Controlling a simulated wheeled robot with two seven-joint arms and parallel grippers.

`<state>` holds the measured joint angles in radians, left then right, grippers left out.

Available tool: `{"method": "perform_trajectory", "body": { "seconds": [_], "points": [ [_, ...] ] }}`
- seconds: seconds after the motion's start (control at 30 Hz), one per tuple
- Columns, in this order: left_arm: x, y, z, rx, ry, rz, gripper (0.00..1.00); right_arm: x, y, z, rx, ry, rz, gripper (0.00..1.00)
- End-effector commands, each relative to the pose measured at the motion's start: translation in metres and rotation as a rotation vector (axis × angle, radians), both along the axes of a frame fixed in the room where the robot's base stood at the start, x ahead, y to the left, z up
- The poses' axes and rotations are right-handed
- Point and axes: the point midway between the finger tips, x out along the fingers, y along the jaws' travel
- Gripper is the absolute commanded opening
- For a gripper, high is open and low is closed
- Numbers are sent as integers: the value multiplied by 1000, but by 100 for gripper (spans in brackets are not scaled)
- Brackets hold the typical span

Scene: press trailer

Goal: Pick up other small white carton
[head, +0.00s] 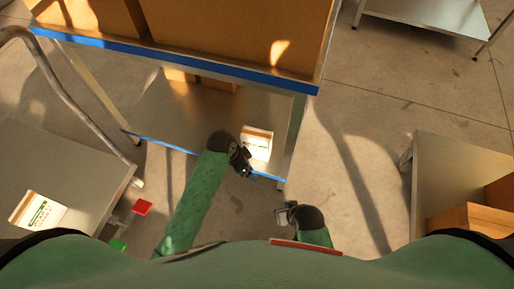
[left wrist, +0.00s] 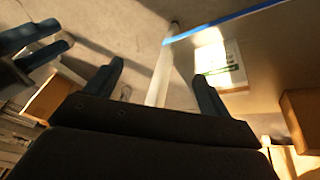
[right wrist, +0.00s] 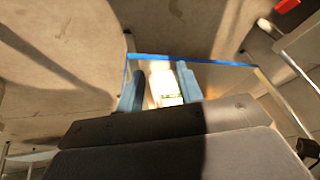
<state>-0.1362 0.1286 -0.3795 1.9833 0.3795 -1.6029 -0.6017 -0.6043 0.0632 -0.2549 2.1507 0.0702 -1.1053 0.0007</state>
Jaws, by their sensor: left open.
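A small white carton (head: 257,143) with brown sides stands on the lower metal shelf (head: 215,118) near its front right corner. It also shows in the left wrist view (left wrist: 222,62), beyond the right finger, and in the right wrist view (right wrist: 164,86), between and beyond the fingers. My left gripper (head: 246,162) is open and empty, just left of the carton and apart from it. My right gripper (head: 284,214) is below and right of the carton, its fingers apart with nothing between them. Another white carton (head: 38,212) lies on a metal surface at the left.
Large brown boxes (head: 215,35) fill the blue-edged upper shelf above the lower one. A cart (head: 465,170) with brown boxes stands at the right. A curved metal handle (head: 75,95) is at the left. Red (head: 142,207) and green blocks show at lower left. Bare floor (head: 350,130) lies right of the shelf.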

Motion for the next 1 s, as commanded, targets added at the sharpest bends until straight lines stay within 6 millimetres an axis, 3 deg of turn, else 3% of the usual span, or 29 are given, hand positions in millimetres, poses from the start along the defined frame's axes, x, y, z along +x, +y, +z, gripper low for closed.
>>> {"method": "perform_trajectory", "body": {
  "seconds": [0.03, 0.1, 0.5, 0.73, 1.0],
  "points": [
    [19, -4, -16, 1, -12, -57, 82, 0, 3, -24, 7, -12, 0, 36],
    [41, -10, -27, -5, -26, -143, 82, 1, 8, -47, 18, -35, -3, 36],
    [165, -18, -75, -22, -101, -578, 82, -4, 29, -166, 76, -162, -22, 36],
    [211, -12, -80, -28, -127, -718, 82, -9, 35, -203, 97, -210, -30, 36],
    [221, -14, -89, -33, -134, -753, 82, -11, 36, -212, 104, -224, -34, 36]
  ]
}}
